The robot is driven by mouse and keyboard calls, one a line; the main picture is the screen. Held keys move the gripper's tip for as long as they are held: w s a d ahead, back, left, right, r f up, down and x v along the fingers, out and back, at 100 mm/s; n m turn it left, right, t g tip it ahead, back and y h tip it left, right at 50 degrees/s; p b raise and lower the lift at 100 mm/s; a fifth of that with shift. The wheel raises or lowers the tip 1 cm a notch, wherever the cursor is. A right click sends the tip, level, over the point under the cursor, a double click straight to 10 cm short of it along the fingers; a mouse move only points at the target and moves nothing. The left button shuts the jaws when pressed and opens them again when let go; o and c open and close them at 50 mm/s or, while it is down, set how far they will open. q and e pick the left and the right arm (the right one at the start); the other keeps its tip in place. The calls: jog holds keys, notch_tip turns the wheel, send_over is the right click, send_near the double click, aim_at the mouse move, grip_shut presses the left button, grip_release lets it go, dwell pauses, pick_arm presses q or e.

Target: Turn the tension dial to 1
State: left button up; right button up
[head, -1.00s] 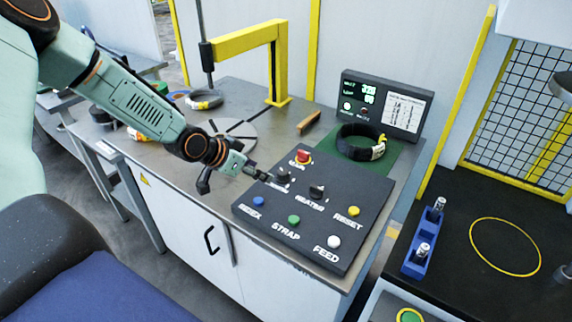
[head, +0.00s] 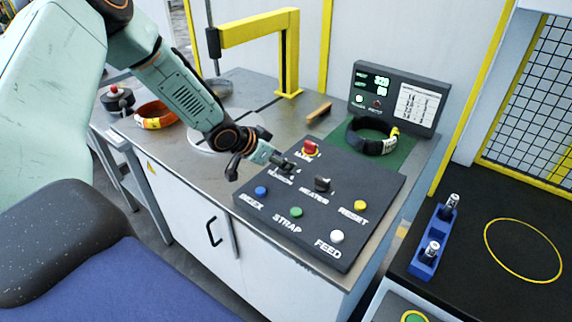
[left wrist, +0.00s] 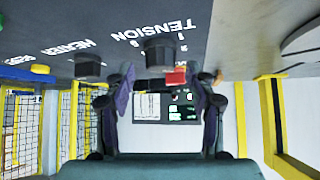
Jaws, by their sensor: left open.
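The dark tension dial (head: 287,168) is on the black control panel (head: 318,240), near its upper left, partly hidden by my gripper in the head view. In the left wrist view, which looks upside down, the tension dial (left wrist: 159,55) stands beside the TENSION lettering. My left gripper (head: 279,161) reaches in from the left to the dial. In the left wrist view its open fingers (left wrist: 166,84) lie on either side of the dial's line; I cannot tell whether they touch it. The number the dial points to is too small to read. My right gripper is not in view.
A red emergency knob (head: 310,148) and the heater dial (head: 322,184) are close to the tension dial. A display (head: 400,97) and a black coil (head: 372,137) stand behind the panel. A yellow post (head: 289,60) rises at the back.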

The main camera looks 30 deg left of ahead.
pick_arm(q)
jog(key=shift+w+a+f, duration=0.1)
jog(key=shift+w+f, duration=0.3)
jog(key=shift+f, duration=0.15)
jog(key=shift+w+d, duration=0.15)
jog(key=shift+d, duration=0.2)
jog(key=shift+a, duration=0.25)
jog(key=c, duration=0.4)
jog(key=shift+d+r, duration=0.1)
jog(key=c, duration=0.5)
jog(key=shift+c, duration=1.1)
